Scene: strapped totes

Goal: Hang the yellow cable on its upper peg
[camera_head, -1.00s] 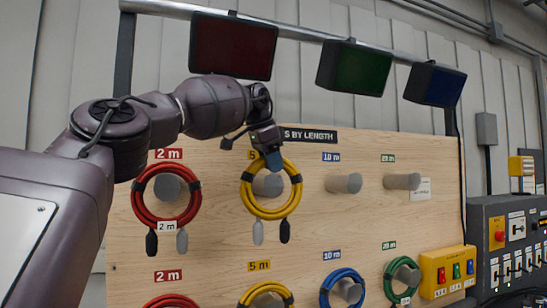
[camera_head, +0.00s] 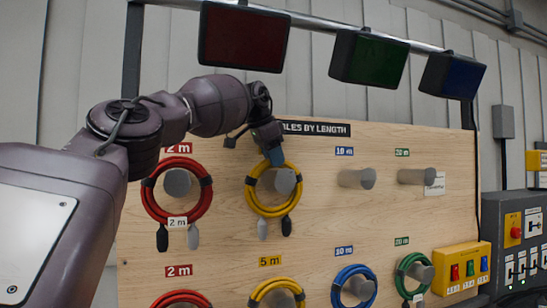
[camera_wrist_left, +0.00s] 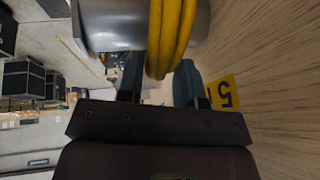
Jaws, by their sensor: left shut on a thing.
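The yellow cable (camera_head: 249,196) is a coil with black ties, its two plug ends hanging below. It is around the upper 5 m peg (camera_head: 284,181) in the head view, the second peg from the left. My left gripper (camera_head: 273,157) is at the top of the coil, shut on it. In the left wrist view the yellow strands (camera_wrist_left: 168,40) pass between the two fingers (camera_wrist_left: 158,82), and the grey peg (camera_wrist_left: 110,25) is close beside them. The upper 5 m label is mostly hidden behind my gripper in the head view. My right gripper is not in view.
A red coil (camera_head: 147,197) hangs on the upper 2 m peg to the left. The upper 10 m peg (camera_head: 357,179) and 20 m peg (camera_head: 416,177) are bare. Lower pegs hold red, yellow, blue (camera_head: 338,287) and green coils. Dark panels (camera_head: 243,38) hang above the board.

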